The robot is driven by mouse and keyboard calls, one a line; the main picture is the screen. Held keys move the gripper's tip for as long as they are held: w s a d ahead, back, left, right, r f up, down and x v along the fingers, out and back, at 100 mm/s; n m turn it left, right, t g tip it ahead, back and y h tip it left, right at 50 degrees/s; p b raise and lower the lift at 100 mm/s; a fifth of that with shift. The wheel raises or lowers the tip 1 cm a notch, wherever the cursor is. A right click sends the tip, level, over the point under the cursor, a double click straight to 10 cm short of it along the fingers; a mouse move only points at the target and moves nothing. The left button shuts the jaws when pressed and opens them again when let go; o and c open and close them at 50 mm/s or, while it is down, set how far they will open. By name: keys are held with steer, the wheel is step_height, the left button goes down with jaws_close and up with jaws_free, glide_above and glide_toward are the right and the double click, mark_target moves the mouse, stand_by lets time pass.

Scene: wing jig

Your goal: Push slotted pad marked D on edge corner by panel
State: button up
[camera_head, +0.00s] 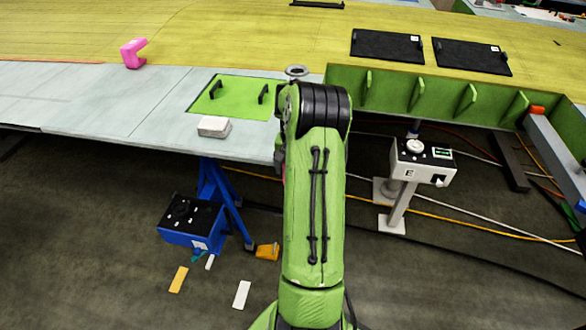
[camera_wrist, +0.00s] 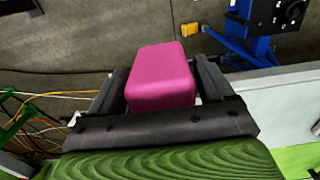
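A pink block (camera_wrist: 160,77), seemingly a slotted pad, sits between the two dark fingers of my gripper (camera_wrist: 163,92) in the wrist view. The fingers appear closed against its sides; no letter or slot shows on the visible face. In the head view my green arm hides the gripper and nearly all of this pad. The grey skin's edge (camera_wrist: 268,92) lies right of the gripper in the wrist view. A bright green panel (camera_head: 236,98) with two black handles lies on the grey skin, left of my arm. The skin's near corner beside my arm is partly hidden.
Another pink slotted pad (camera_head: 131,54) sits at the far left. A white block (camera_head: 213,126) lies near the skin's front edge. A blue stand (camera_head: 222,192) is below. A white box on a post (camera_head: 423,161) stands right of my arm, below green ribs (camera_head: 418,93).

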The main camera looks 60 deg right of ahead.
steer(key=shift+o, duration=1.4)
steer(key=shift+f, duration=0.1)
step_height(320, 180, up, 16)
steer(key=p, duration=0.1)
steer(key=shift+d+p, duration=0.2)
steer(key=shift+p, duration=0.1)
steer(key=shift+w, duration=0.1)
